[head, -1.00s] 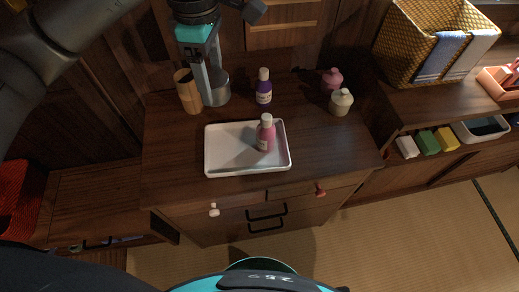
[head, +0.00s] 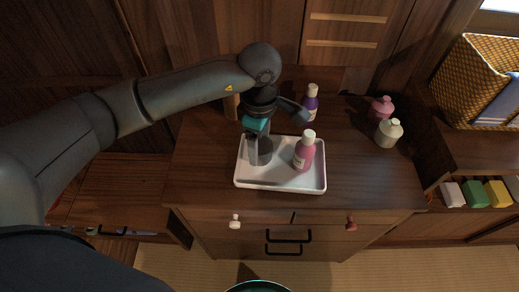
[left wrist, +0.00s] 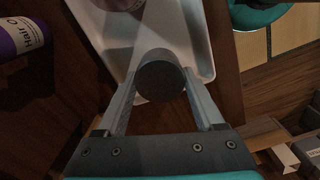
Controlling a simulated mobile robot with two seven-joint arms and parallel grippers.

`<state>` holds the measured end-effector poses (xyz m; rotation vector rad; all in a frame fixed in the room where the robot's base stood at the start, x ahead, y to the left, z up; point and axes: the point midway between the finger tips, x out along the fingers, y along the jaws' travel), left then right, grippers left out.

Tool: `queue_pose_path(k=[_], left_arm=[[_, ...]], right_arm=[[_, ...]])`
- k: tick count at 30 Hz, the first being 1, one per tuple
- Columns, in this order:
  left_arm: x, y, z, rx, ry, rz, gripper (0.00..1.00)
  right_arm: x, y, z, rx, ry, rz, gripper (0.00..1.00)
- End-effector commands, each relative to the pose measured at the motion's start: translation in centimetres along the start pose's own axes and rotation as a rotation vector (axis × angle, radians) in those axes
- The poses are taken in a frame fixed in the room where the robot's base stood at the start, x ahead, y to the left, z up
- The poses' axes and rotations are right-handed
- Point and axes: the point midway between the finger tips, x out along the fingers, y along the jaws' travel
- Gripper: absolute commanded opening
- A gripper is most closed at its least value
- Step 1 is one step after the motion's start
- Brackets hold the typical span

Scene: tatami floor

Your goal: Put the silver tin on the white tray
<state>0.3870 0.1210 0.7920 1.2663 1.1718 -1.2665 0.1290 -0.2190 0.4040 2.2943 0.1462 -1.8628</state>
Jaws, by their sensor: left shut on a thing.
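The white tray (head: 243,177) lies on the dark wooden cabinet top, and part of it shows in the left wrist view (left wrist: 198,40). The silver tin (head: 263,153) is a plain grey cylinder over the tray's left part. My left gripper (head: 257,146) comes down from above and is shut on it. In the left wrist view the tin's round dark top (left wrist: 161,79) sits between both fingers. I cannot tell whether its base touches the tray. A pink bottle (head: 304,154) with a white cap stands on the tray, right of the tin. My right gripper is out of view.
A purple bottle (head: 311,102) stands behind the tray. A tan cup (head: 231,106) is partly hidden behind my left arm. A pink jar (head: 381,107) and a cream jar (head: 388,132) stand at the right. The cabinet top between tray and jars is clear.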

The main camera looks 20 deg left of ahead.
Motion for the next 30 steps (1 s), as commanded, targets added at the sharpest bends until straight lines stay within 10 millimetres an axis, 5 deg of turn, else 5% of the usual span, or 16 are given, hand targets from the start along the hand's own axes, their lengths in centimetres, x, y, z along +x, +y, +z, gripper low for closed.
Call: queue_pose_path(k=[5,20,21,28,30], left_arm=[[1.9,0.0,0.0,0.000,0.000,-0.001,0.12],[2.3,0.0,0.0,0.000,0.000,0.000,0.12],[2.2,0.0,0.0,0.000,0.000,0.000,0.74],[2.2,0.0,0.0,0.000,0.000,0.000,1.00],[2.2,0.0,0.0,0.000,0.000,0.000,1.00]], right_arm=[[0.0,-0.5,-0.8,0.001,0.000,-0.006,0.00],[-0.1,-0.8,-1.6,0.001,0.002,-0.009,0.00],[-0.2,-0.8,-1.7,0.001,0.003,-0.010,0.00],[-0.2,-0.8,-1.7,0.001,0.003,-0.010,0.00],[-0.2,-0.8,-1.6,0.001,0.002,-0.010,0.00]])
